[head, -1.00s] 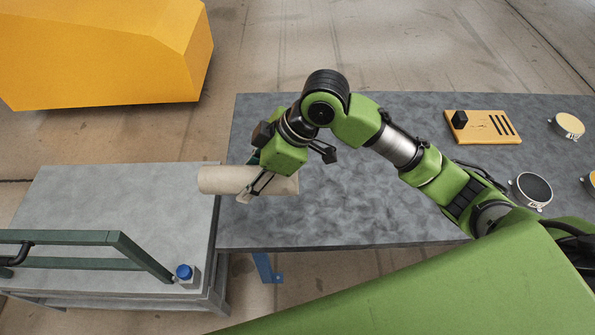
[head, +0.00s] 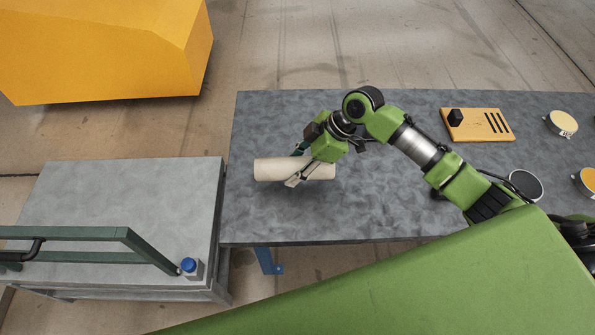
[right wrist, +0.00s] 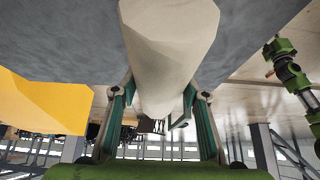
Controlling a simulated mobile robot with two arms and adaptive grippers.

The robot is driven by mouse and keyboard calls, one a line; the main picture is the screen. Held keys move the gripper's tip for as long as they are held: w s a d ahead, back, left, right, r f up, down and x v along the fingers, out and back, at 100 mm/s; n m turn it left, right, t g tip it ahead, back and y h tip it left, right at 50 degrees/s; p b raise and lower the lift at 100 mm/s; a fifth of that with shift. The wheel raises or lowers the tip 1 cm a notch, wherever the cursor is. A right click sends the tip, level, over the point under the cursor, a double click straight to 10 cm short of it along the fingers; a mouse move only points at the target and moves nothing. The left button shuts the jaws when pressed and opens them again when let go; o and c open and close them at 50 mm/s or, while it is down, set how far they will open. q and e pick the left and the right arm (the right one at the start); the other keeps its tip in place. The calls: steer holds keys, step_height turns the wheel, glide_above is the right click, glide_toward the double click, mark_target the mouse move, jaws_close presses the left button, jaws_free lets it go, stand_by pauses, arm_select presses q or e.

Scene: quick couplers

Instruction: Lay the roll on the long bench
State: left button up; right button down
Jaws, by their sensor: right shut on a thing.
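The roll (head: 270,170) is a pale beige cylinder over the left part of the long bench (head: 400,210), a dark grey mottled top. My right gripper (head: 300,172) is shut around the roll near its middle, and the roll lies roughly level, left to right in the head view. Whether it touches the bench top I cannot tell for sure. In the right wrist view the roll (right wrist: 168,45) runs between the two green-lined fingers. My left gripper is not in view.
A lighter grey table (head: 120,200) with a green rail (head: 75,235) and a blue-capped item (head: 188,266) stands at left.

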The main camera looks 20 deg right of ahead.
steer(key=shift+w+d+f, duration=0.2)
steer(key=shift+d+f, duration=0.1)
step_height(320, 180, down, 3)
steer(key=shift+d+r+p, duration=0.1)
steer(key=shift+r+p, duration=0.05)
steer(key=shift+p, duration=0.55)
steer(key=shift+f, duration=0.35)
steer(key=shift+f, duration=0.1)
steer(key=c, duration=1.2)
jaws_free()
steer(key=shift+f, duration=0.1)
